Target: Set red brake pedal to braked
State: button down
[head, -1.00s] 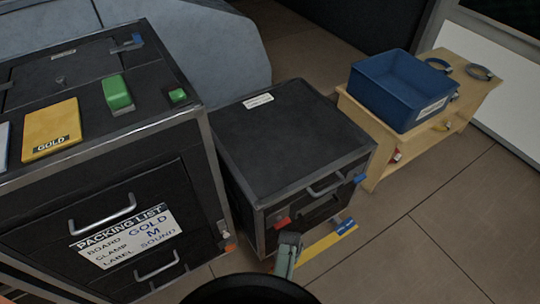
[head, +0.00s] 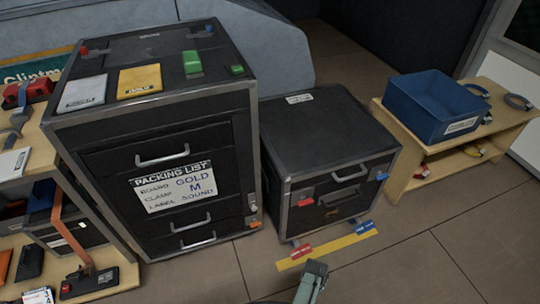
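The red brake pedal (head: 300,249) is low at the front left foot of the smaller black case (head: 325,133), over the left end of a yellow floor strip (head: 327,248). The lettering on it is too small to read, and I cannot tell whether it is pressed down or raised. A blue pedal (head: 365,227) is at the strip's right end. My gripper (head: 315,268) shows as a grey-green end at the bottom of the head view, just below the red pedal in the picture, seemingly apart from it. Its finger opening is not visible.
A larger black cabinet (head: 184,129) with a packing list stands left of the case. A wooden shelf (head: 400,192) with a blue bin (head: 436,105) stands at right. Another cluttered shelf (head: 95,213) is at far left. Floor at front right is clear.

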aim_at(297, 252)
jog(key=k, duration=0.85)
